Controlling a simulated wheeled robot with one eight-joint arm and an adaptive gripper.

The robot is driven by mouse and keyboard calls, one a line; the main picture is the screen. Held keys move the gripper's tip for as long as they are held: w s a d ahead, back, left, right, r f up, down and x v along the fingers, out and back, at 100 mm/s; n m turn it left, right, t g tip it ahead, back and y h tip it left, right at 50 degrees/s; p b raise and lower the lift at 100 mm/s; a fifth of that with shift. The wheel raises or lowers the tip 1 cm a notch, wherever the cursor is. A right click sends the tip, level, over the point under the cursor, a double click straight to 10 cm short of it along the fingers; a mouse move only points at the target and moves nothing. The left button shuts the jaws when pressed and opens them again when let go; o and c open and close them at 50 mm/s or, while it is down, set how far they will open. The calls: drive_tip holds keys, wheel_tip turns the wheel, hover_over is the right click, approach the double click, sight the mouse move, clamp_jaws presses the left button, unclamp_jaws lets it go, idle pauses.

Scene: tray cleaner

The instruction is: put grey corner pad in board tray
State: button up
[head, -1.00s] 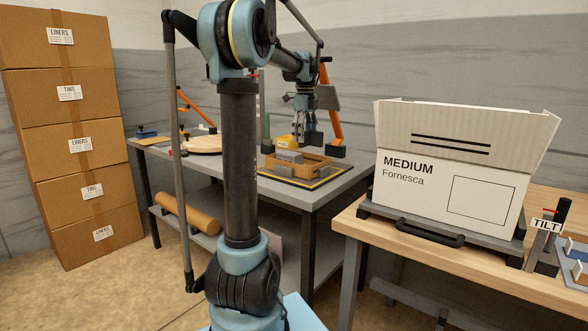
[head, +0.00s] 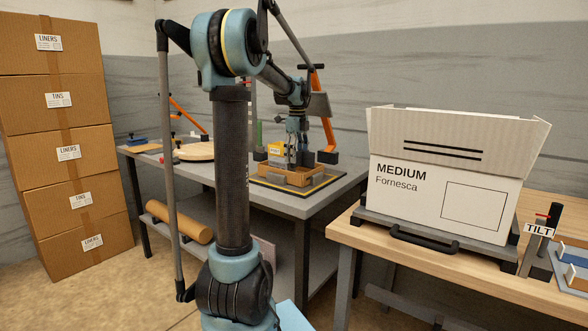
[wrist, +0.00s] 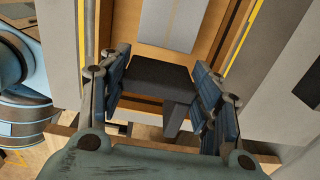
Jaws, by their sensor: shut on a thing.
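The grey corner pad (wrist: 155,80) is a dark block with a leg-like part below, between the fingers in the wrist view. My gripper (wrist: 162,88) is shut on it, one blue-padded finger on each side. The board tray (head: 316,179) is a wooden, orange-brown tray on the grey table in the head view. My gripper (head: 301,160) is low over this tray there. In the wrist view, the tray's wooden inside (wrist: 215,62) and a light grey slab (wrist: 172,22) lie beyond the pad. Whether the pad touches the tray cannot be told.
The tray sits on a dark mat with a yellow border (head: 335,183). A yellow-labelled block (head: 275,149) and a green post stand behind it. An orange-legged stand (head: 326,140) is close on the right. A white MEDIUM box (head: 440,190) stands on the wooden bench at right.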

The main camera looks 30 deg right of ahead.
sight(296, 165)
drive_tip(key=shift+f, duration=2.25)
drive_tip(key=o, duration=0.8)
